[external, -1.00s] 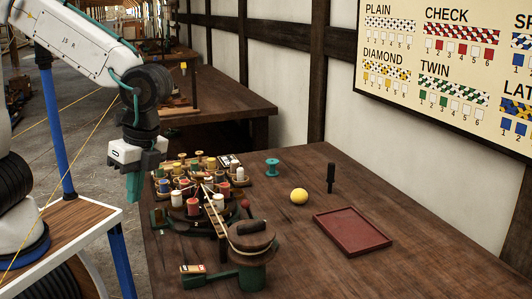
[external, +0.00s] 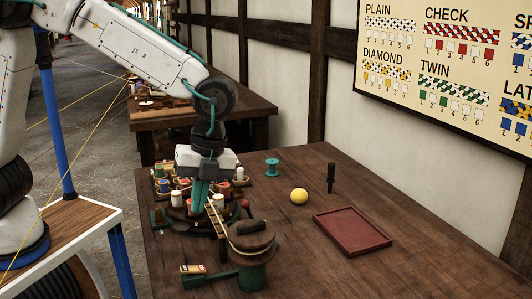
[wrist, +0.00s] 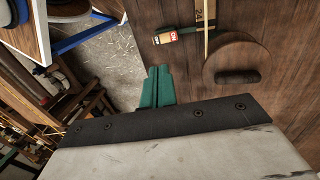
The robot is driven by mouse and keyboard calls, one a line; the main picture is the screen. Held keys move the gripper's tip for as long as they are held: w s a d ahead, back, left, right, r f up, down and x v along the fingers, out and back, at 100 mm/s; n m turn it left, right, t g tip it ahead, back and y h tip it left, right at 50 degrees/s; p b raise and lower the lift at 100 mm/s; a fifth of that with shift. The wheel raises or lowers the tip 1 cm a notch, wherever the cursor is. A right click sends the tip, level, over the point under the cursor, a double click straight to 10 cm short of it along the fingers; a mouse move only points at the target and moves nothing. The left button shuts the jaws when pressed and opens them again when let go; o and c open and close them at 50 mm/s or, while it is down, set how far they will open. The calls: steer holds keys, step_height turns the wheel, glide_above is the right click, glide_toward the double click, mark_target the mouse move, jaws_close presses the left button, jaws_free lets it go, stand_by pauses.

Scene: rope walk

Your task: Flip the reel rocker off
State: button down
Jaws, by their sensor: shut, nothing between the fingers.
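The reel rocker (external: 193,268) is a small cream and red switch at the near left of the bench, beside the reel's green arm. In the wrist view it (wrist: 166,37) shows near the top middle, with lettering too small to read surely. Which side is pressed I cannot tell. The reel (external: 251,236) is a brown round drum with a dark handle on a green base; its top (wrist: 237,77) shows at the right in the wrist view. My gripper (external: 199,198) is shut and empty, its teal fingers pointing down in front of the bobbins, behind and above the rocker, apart from it.
Several coloured bobbins (external: 240,173) crowd around my gripper. A wooden ladder-like strip (external: 217,219) slopes down to the reel. A yellow ball (external: 299,196), teal spool (external: 272,168), dark upright peg (external: 331,178) and red tray (external: 351,232) stand to the right. The bench front right is clear.

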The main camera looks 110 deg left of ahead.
mark_target(188, 268)
steer(key=x, duration=1.4)
